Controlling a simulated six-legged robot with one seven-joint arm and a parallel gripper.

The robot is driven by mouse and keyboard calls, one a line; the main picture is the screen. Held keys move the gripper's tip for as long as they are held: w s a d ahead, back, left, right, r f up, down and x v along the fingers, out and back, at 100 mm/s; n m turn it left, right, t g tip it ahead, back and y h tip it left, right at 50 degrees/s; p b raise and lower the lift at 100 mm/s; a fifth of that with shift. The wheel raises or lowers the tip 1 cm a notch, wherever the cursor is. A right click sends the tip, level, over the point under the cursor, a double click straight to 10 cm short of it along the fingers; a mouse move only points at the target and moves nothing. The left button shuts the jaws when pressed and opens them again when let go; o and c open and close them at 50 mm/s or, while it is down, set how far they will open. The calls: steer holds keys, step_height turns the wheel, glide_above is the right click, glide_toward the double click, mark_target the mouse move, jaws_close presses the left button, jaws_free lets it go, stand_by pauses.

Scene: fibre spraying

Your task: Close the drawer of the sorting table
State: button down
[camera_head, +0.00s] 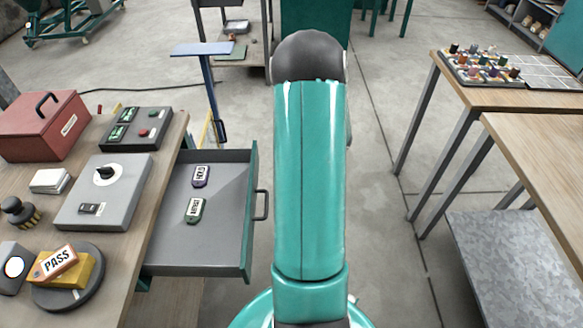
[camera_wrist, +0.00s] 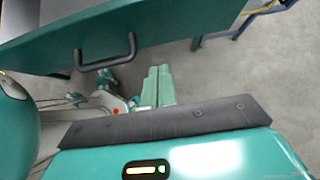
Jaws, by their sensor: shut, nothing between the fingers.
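The sorting table (camera_head: 122,250) stands at the left in the head view. Its drawer (camera_head: 170,255) is pulled out to the right, its grey inside showing. The drawer's teal front carries a grey handle (camera_head: 262,204). The head view does not show my gripper.
My arm covers the middle of the head view. A red box (camera_head: 45,127), a grey switch box (camera_head: 105,190) and a yellow block marked PASS (camera_head: 70,272) sit on the sorting table. Wooden tables (camera_head: 540,150) stand at the right. Open floor (camera_head: 385,230) lies between.

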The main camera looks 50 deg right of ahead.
mark_target(256, 184)
steer(key=w+a, duration=0.1)
steer(key=w+a+f, duration=0.1)
steer(key=w, duration=0.1)
steer(key=w+a+f, duration=0.1)
steer(key=w+a, duration=0.1)
stand_by(0.4)
steer(key=w+a, duration=0.5)
steer(key=w, duration=0.2)
steer(key=w+a, duration=0.5)
steer(key=w, duration=0.1)
steer(key=w+a, duration=0.6)
steer(key=w, duration=0.1)
steer(key=shift+w, duration=0.3)
steer(key=shift+w+a, duration=0.3)
steer(key=shift+w, duration=0.05)
